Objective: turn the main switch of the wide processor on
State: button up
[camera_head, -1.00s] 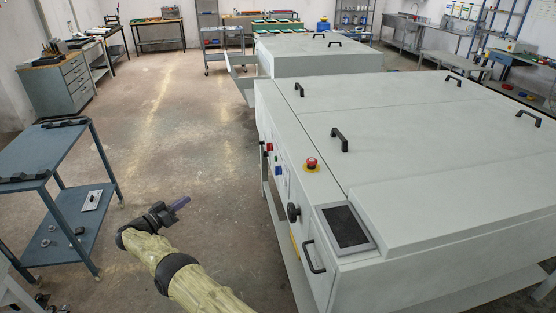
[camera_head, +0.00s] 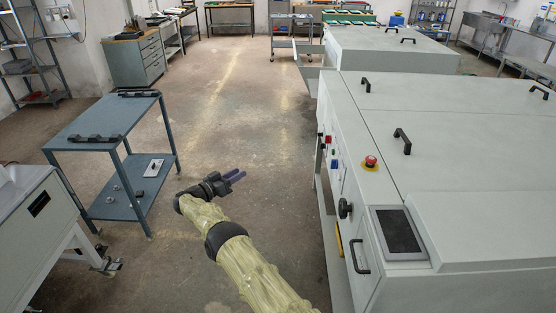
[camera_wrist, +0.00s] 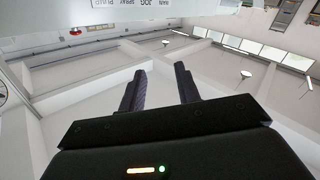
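The wide processor (camera_head: 450,125) is the long grey-white machine on the right in the head view. Its side panel (camera_head: 350,215) faces the aisle and carries a black rotary knob (camera_head: 345,208), which looks like the main switch, and small red and blue controls. A red emergency button (camera_head: 370,161) sits on its top edge. I cannot tell the knob's setting. My gripper (camera_head: 236,176) is out over the aisle, left of the panel and apart from it. In the wrist view its two dark fingers (camera_wrist: 160,88) stand apart with nothing between them.
A blue-grey two-shelf cart (camera_head: 82,128) stands on the left. A white machine (camera_head: 30,215) is at the front left. A dark screen (camera_head: 398,230) and a black handle (camera_head: 358,257) are on the processor's near end. The aisle floor is clear.

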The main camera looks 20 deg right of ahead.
jog(key=w+a+r+n+t+y, duration=0.25)
jog(key=w+r+t+y, duration=0.2)
jog(key=r, duration=0.35)
jog(key=s+a+r+n+t+y, duration=0.1)
jog(key=s+r+n+t+y, duration=0.2)
jog(key=r+n+y, duration=0.55)
jog(key=s+d+f+g+y, duration=0.1)
jog(key=s+d+f+g, duration=0.1)
jog(key=s, duration=1.3)
jog(key=s+d+f+m+g+y, duration=0.1)
jog(key=s+d+g, duration=0.3)
jog(key=s, duration=1.1)
jog(key=s+d+f+g+y, duration=0.1)
jog(key=s+d+f+g, duration=0.2)
jog(key=s+g, duration=0.4)
jog(key=s+f, duration=0.1)
jog(key=s, duration=0.8)
jog(key=shift+d+m, duration=0.2)
jog(key=shift+m, duration=0.2)
jog(key=shift+f, duration=0.1)
